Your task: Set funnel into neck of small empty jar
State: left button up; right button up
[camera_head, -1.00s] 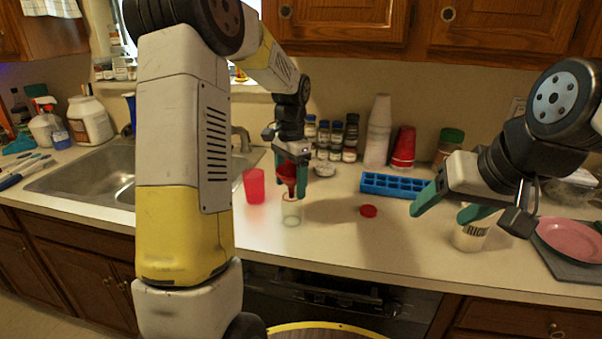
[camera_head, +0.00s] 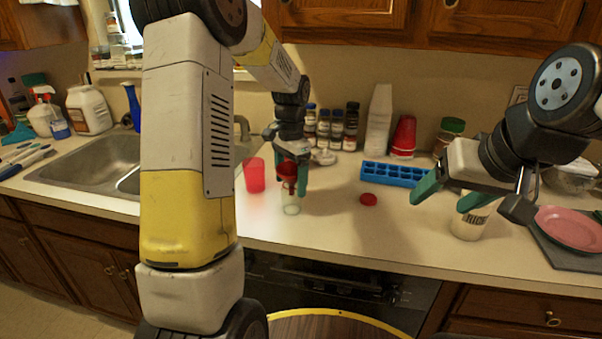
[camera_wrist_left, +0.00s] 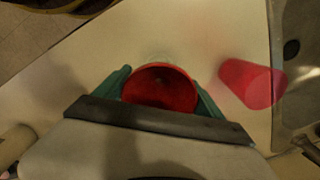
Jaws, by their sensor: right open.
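The red funnel (camera_head: 288,170) is between the green fingers of my left gripper (camera_head: 289,184), which are shut on it. Its wide mouth faces up in the left wrist view (camera_wrist_left: 160,88). The small empty clear jar (camera_head: 291,208) stands upright on the counter directly below. The funnel's lower end is at the jar's mouth; I cannot tell whether it is inside the neck.
A red cup (camera_head: 254,175) stands close left of the jar; it also shows in the left wrist view (camera_wrist_left: 247,83). A blue ice tray (camera_head: 395,174) and spice jars (camera_head: 336,130) stand behind. The sink (camera_head: 95,165) is left.

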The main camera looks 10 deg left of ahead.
pick_arm(q)
jog(key=o, duration=0.3)
jog(key=shift+r, duration=0.1)
notch_tip(320, 180, up, 8)
jog(key=shift+w+d+f, duration=0.1)
jog(key=shift+w+f, duration=0.05)
jog(key=shift+f, duration=0.05)
dwell(0.5)
